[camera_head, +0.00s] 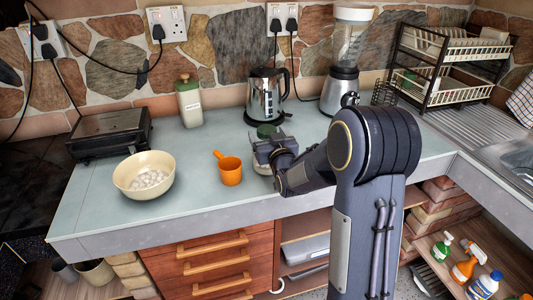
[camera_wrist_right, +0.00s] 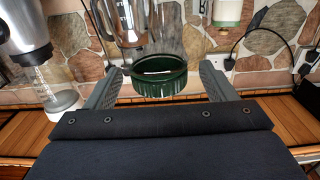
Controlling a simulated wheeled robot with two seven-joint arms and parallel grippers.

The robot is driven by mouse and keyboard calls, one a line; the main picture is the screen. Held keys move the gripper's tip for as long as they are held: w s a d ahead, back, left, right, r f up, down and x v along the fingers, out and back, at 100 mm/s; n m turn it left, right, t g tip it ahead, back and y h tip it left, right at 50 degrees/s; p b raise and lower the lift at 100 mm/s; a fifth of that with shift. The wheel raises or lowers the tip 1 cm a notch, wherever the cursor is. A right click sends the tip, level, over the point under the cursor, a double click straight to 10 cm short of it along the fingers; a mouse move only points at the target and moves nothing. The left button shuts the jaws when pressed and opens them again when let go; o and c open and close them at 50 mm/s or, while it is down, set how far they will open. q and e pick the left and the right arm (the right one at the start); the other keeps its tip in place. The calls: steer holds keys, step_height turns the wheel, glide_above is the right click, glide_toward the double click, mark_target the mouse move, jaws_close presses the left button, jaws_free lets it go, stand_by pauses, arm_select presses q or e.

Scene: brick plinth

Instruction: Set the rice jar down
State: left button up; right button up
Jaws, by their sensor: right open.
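A clear jar with a green lid (camera_head: 267,131) is near the middle of the counter, behind my right gripper (camera_head: 268,152). My right gripper is open, and in the right wrist view its fingers (camera_wrist_right: 160,82) are on either side of the green lid (camera_wrist_right: 160,84). My left gripper is not in view.
On the counter (camera_head: 205,215) stand an orange cup (camera_head: 231,172), a cream bowl (camera_head: 128,188) of white pieces, and a dark grill (camera_head: 108,134). A kettle (camera_head: 264,97) and a blender (camera_head: 340,88) are behind. The front strip is clear.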

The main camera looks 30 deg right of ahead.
steer(key=shift+x, duration=0.95)
steer(key=shift+c, duration=0.5)
steer(key=shift+r, duration=0.1)
jaws_close()
